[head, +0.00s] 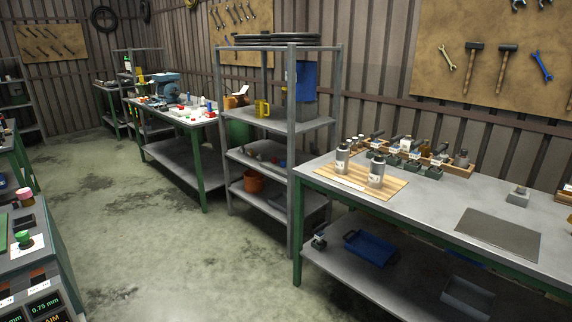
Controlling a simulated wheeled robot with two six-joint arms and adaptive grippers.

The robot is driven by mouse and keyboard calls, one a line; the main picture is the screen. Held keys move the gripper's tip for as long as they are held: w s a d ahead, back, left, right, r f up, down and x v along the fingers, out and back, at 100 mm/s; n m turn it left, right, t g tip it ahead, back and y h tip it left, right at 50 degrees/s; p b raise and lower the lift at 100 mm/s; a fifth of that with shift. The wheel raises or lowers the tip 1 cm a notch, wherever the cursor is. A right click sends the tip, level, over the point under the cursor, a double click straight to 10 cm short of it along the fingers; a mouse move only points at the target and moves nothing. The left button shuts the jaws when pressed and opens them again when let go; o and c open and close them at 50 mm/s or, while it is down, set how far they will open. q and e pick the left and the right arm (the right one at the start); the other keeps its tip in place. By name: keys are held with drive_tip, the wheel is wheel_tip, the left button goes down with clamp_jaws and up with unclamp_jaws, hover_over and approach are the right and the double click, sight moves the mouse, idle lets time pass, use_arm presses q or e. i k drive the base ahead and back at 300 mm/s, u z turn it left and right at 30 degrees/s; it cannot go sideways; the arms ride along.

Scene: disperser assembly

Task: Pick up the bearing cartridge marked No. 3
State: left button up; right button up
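Two silvery upright cylinders with pale labels stand on a slatted wooden board (340,184) on the right workbench, one at the left (342,160) and one at the right (376,172). Behind them a wooden tray (440,158) holds several small dark and grey parts, some with pale tags. The tags are too small to read, so I cannot tell which thing is the bearing cartridge marked No. 3. Neither of my grippers is in view.
The right workbench (420,196) also bears a grey mat (498,233) and a small grey block (518,196). A blue tray (370,248) lies on its lower shelf. A grey shelf unit (291,150) stands left of it. The floor (180,250) is clear.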

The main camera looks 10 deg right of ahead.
sight(377, 174)
drive_tip(key=u, duration=0.1)
drive_tip(key=i, duration=2.15)
drive_tip(key=z, duration=1.4)
